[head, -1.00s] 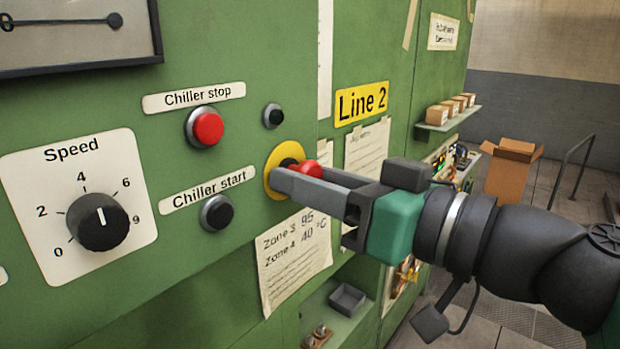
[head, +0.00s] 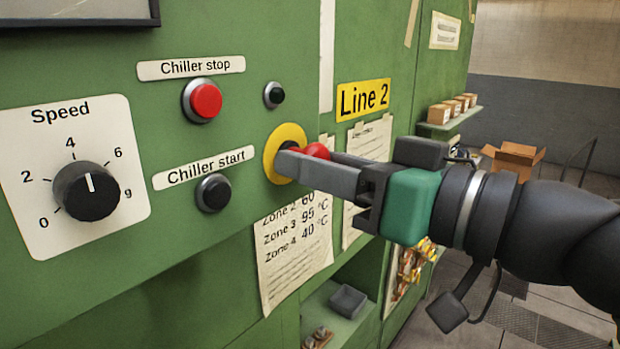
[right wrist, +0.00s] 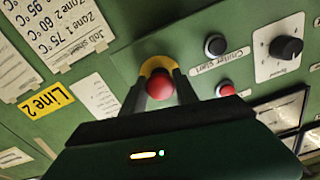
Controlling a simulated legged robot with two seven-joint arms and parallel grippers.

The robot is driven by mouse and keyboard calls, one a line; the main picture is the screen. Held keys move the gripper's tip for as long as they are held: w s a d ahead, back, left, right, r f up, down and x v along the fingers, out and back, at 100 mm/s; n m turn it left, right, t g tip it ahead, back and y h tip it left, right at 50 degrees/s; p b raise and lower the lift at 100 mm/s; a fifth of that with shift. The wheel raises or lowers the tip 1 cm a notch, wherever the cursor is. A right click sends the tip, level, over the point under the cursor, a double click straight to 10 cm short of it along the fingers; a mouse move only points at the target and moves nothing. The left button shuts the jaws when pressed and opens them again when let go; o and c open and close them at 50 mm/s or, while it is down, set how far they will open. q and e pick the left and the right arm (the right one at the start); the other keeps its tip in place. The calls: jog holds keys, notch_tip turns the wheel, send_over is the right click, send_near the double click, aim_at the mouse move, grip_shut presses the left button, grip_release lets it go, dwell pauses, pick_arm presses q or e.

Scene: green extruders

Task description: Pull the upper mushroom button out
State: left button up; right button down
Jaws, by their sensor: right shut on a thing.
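The red mushroom button (head: 317,151) stands on a yellow round plate (head: 272,147) on the green panel, left of the yellow "Line 2" label. My right gripper (head: 298,158) is shut on the red button, one finger on each side. The near finger hides part of the button and its plate in the head view. In the right wrist view the red button (right wrist: 160,87) sits between the two fingers, in front of the yellow plate (right wrist: 157,65). No second mushroom button shows clearly. My left gripper is not in view.
The red "Chiller stop" button (head: 205,101), the black "Chiller start" button (head: 213,193), a small black button (head: 273,94) and the Speed knob (head: 87,191) are to the left. Papers hang around the plate. A shelf with small boxes (head: 447,124) is further back right.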

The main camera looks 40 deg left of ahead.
jog(key=shift+d, duration=0.1)
jog(key=c, duration=1.3)
grip_release()
jog(key=shift+w, duration=0.1)
jog(key=o, duration=0.4)
jog(key=shift+d, duration=0.2)
